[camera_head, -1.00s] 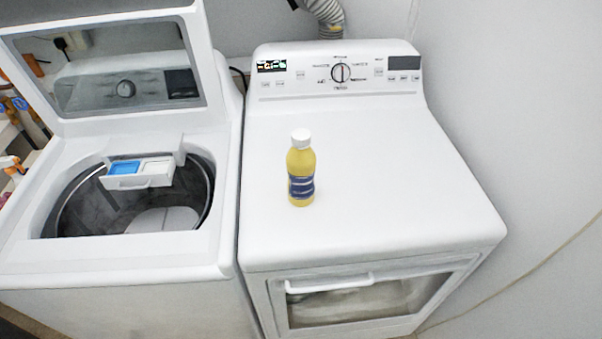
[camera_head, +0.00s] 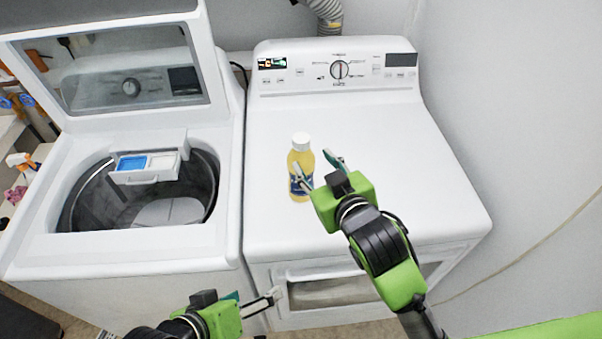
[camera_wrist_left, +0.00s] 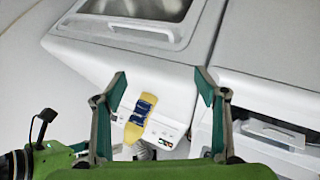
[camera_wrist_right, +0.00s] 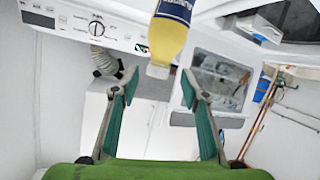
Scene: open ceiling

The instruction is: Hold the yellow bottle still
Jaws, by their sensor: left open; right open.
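The yellow bottle (camera_head: 301,160) has a white cap and a dark blue label. It stands upright on top of the white dryer (camera_head: 400,160). My right gripper (camera_head: 316,169) is open just right of it; one finger overlaps the bottle's lower right side in the head view. In the right wrist view the bottle (camera_wrist_right: 170,35) appears inverted, ahead of the open fingertips; I cannot tell whether they touch. My left gripper (camera_head: 254,298) is open and empty, low in front of the dryer. The left wrist view shows the bottle (camera_wrist_left: 139,117) farther off between its fingers.
An open top-loading washer (camera_head: 40,240) stands to the left, its lid (camera_head: 110,114) raised. The dryer's control panel (camera_head: 340,70) is behind the bottle. The dryer top is otherwise clear. A wall (camera_head: 510,100) rises on the right.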

